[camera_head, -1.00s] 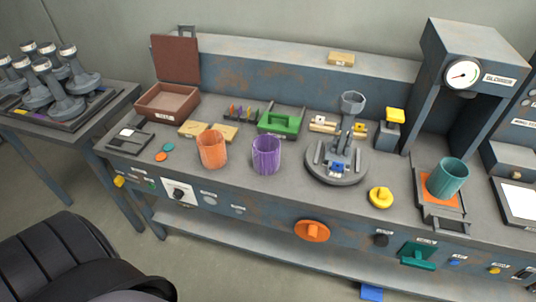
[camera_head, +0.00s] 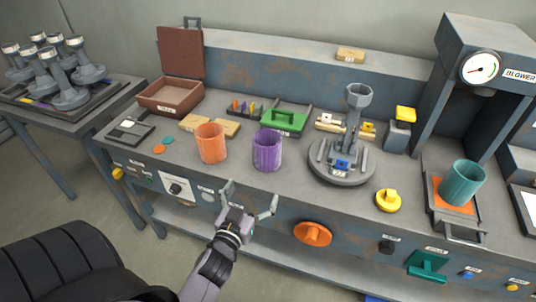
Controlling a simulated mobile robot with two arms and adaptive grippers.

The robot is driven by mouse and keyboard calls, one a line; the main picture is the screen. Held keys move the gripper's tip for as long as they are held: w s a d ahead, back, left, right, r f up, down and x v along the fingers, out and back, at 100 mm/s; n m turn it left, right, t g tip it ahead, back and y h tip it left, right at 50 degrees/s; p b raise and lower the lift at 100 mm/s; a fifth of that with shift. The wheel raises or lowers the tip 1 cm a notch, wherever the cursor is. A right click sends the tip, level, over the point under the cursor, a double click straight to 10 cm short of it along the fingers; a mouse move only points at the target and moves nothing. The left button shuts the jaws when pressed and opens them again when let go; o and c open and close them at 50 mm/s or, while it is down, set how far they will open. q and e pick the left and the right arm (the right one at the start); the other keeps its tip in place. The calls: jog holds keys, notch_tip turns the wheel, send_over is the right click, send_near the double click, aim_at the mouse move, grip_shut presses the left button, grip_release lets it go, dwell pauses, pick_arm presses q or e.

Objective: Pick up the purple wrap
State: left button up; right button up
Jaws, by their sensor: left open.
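The purple wrap (camera_head: 267,151) is a ribbed, cup-like cylinder. It stands upright near the front edge of the bench, between an orange wrap (camera_head: 211,143) and a round grey fixture (camera_head: 341,163). My left gripper (camera_head: 249,197) is in front of the bench, below and slightly left of the purple wrap. Its fingers are spread wide and empty, pointing up toward the bench, apart from the wrap. My right gripper is not in the view.
A teal wrap (camera_head: 462,183) stands on an orange pad under the blower at right. A yellow knob (camera_head: 388,200) sits near the front edge. An open brown box (camera_head: 171,97) and a green holder (camera_head: 285,121) stand behind. An orange handwheel (camera_head: 312,233) projects from the bench front.

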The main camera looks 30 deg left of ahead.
aim_at(265, 151)
pick_arm(q)
jog(key=shift+t, duration=0.4)
jog(key=w+a+r, duration=0.1)
jog(key=w, duration=0.2)
jog(key=w+a+r+p, duration=0.1)
jog(key=w, duration=0.3)
jog(key=w+a+r+p, duration=0.1)
jog(key=w+a, duration=0.1)
jog(key=w, duration=0.1)
jog(key=shift+w+r, duration=0.25)
jog(key=shift+r, duration=0.05)
jog(key=x, duration=0.2)
jog(key=p+x, duration=0.1)
jog(key=x, duration=0.2)
jog(key=shift+a+r, duration=0.1)
jog(key=shift+a, duration=0.3)
jog(key=shift+w+a, duration=0.15)
jog(key=shift+w, duration=0.35)
jog(key=shift+s, duration=0.1)
jog(key=shift+c, duration=0.5)
jog(key=c, duration=1.1)
jog(key=shift+c, duration=0.2)
jog(key=shift+r, duration=0.1)
